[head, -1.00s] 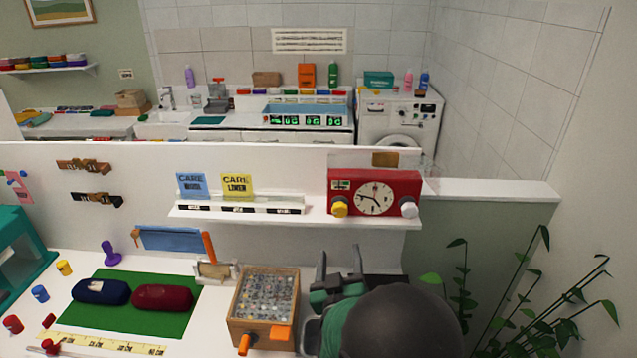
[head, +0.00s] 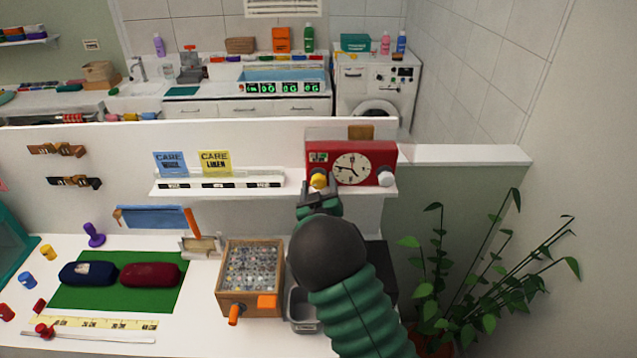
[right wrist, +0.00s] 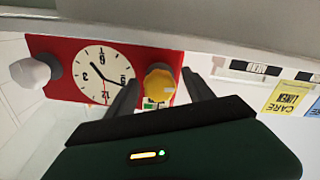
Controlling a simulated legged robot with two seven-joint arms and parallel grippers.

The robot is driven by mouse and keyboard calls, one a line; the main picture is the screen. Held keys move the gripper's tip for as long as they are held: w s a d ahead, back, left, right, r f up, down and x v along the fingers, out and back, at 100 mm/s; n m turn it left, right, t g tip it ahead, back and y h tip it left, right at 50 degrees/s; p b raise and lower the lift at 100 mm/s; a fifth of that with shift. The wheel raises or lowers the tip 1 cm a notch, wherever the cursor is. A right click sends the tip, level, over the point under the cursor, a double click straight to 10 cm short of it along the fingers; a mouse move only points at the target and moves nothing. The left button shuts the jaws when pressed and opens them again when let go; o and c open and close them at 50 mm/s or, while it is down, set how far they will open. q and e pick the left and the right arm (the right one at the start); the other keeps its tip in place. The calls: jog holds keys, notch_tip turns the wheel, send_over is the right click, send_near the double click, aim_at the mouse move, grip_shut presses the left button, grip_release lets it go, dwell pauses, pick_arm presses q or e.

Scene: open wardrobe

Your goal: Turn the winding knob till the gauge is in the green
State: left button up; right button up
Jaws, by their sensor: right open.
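A red clock box (head: 378,151) with a white round dial (head: 351,169) stands on the white shelf. A yellow knob (head: 319,180) is at its lower left front and a white knob (head: 386,177) at its lower right. A small gauge window (head: 318,157) with some green sits at the upper left; its reading is too small to tell. My right gripper (head: 319,192) is open just in front of the yellow knob. In the right wrist view, turned upside down, the yellow knob (right wrist: 158,84) shows between the two fingers; contact cannot be told. My left gripper is not in view.
Blue and yellow care cards (head: 214,162) stand on the shelf left of the clock. Below are a wooden box of small bits (head: 251,272), a grey bin (head: 302,310) and a green mat (head: 150,297). A plant (head: 455,265) stands at the right.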

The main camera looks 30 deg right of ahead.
jog(key=shift+c, duration=0.3)
grip_shut()
jog(key=shift+f, duration=0.1)
